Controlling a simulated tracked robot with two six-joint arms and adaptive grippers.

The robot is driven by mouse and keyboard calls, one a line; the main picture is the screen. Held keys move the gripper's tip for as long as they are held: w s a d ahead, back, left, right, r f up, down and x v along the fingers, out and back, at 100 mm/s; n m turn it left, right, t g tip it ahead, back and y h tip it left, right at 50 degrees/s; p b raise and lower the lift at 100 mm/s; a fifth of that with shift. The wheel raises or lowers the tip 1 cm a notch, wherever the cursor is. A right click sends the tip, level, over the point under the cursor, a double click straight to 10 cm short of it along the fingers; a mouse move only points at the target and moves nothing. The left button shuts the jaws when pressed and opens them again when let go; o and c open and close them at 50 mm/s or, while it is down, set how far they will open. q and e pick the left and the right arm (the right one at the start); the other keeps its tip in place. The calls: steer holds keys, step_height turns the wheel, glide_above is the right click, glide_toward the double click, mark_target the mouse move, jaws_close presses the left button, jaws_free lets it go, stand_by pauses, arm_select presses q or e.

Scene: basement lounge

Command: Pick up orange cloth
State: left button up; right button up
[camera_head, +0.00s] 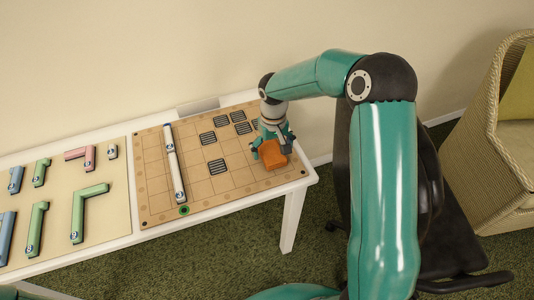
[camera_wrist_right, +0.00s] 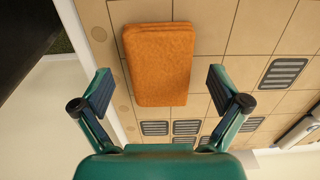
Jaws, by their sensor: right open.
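The orange cloth (camera_head: 271,154) lies as a folded block near the right end of the tan grid board (camera_head: 154,187). In the right wrist view the cloth (camera_wrist_right: 159,64) fills the upper middle, between and beyond the fingertips. My right gripper (camera_head: 272,141) is above the cloth, and its fingers hide part of it in the head view. In the wrist view the right gripper (camera_wrist_right: 161,92) is open, with one finger on each side of the cloth's near end and visible gaps. Whether anything touches is not clear. My left gripper is not in view.
The white table (camera_head: 294,187) ends just right of the board. Green, blue and pink pieces (camera_head: 88,205) lie at left. A black chair (camera_head: 443,225) and wicker armchair (camera_head: 492,160) stand at right.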

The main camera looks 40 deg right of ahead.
steer(key=shift+f, duration=0.4)
steer(key=shift+c, duration=0.3)
steer(key=c, duration=1.2)
steer(key=shift+o, duration=0.2)
steer(key=shift+r, duration=0.1)
